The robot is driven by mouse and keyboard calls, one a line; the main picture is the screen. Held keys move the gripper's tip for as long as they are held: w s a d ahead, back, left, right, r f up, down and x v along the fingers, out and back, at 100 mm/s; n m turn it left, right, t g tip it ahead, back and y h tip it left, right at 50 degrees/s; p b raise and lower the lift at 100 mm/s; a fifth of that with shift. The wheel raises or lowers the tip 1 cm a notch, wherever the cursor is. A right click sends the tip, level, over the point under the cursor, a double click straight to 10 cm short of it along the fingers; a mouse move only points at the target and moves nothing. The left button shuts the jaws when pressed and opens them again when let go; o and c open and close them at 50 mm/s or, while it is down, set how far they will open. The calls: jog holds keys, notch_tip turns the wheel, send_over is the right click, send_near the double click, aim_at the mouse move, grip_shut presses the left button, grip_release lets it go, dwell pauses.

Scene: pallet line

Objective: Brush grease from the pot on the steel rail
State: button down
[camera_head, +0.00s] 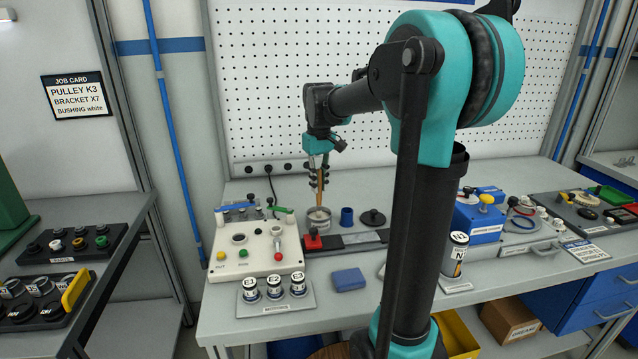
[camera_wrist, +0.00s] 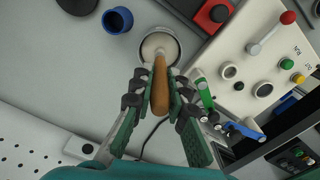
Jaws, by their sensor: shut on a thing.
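My gripper (camera_head: 319,172) points down over the bench and is shut on the wooden handle of a brush (camera_head: 320,184). The brush stands roughly upright with its lower end in the round metal grease pot (camera_head: 318,213). In the wrist view the handle (camera_wrist: 160,82) lies between the fingers, and pale grease shows inside the pot (camera_wrist: 172,42). The bristles are hidden in the pot. A low strip that looks like the steel rail (camera_head: 357,239) lies in front of the pot, with a red block (camera_head: 313,239) at its left end.
A blue cup (camera_head: 347,216) and a black knobbed disc (camera_head: 374,218) stand right of the pot. A blue block (camera_head: 348,279) lies in front. A pegboard (camera_head: 290,90) rises behind.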

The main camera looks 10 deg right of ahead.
dwell(0.4)
jog(key=shift+r, duration=3.45)
